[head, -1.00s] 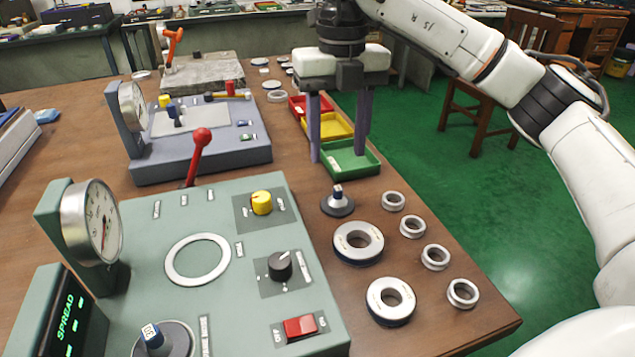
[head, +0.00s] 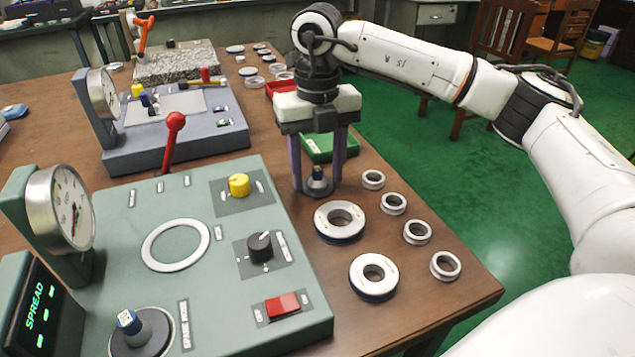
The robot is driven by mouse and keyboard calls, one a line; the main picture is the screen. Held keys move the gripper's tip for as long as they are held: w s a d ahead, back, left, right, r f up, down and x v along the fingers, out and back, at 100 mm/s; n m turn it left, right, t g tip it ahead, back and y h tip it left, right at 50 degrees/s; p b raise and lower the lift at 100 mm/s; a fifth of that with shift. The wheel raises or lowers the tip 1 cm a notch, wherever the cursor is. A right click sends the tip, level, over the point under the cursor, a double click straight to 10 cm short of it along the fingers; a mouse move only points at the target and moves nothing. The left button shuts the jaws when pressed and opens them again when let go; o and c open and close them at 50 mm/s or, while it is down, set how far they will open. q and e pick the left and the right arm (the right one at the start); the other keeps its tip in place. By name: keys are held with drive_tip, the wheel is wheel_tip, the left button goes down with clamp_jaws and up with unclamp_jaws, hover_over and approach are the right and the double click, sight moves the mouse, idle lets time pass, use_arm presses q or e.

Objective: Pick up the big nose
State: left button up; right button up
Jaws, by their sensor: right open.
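A dark nose piece (head: 318,184) with a round flange and a blue-and-white top stands upright on the wooden table, beside the green machine. My right gripper (head: 319,183) is open and points down, with one finger on each side of this nose piece. I cannot tell whether the fingers touch it. Another nose piece (head: 134,331), with a numbered blue-and-white cap, stands on the green machine (head: 205,290) at the front left. Which of the two is bigger is hard to tell. My left gripper is not in view.
Two large bearing rings (head: 339,221) and several small rings (head: 417,232) lie on the table right of the machine. A green tray (head: 318,150) and a red tray (head: 281,86) are partly hidden behind my right gripper. A red-knobbed lever (head: 174,122) stands up behind the machine.

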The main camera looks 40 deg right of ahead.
clamp_jaws()
drive_tip(key=shift+r, duration=0.1)
